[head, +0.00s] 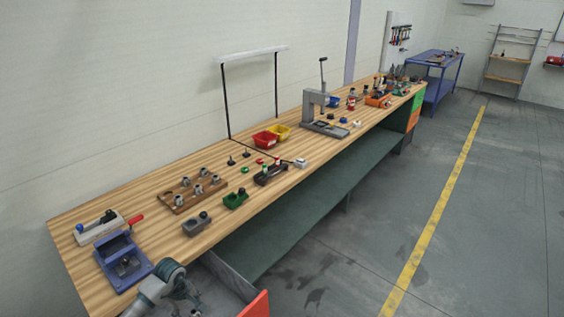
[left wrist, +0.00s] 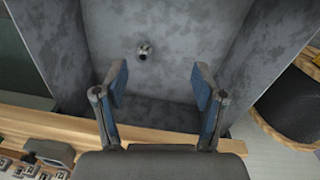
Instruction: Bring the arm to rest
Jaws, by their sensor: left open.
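My left arm comes in at the bottom left of the head view, and its gripper (head: 186,293) is over a grey open-topped drawer (head: 228,278) at the front of the bench. In the left wrist view the two blue-grey fingers of my left gripper (left wrist: 160,80) stand wide apart with nothing between them. Beyond the fingertips, a small metal part (left wrist: 144,49) lies on the grey drawer floor (left wrist: 190,30), apart from the gripper. My right gripper is not in view.
The long wooden bench (head: 150,238) carries a blue fixture (head: 122,262), a wooden block with metal parts (head: 192,191), a grey holder (head: 197,224), a green holder (head: 235,198), red and yellow bins (head: 265,139) and a press (head: 318,112). The drawer has a red front (head: 256,306). The floor on the right is clear.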

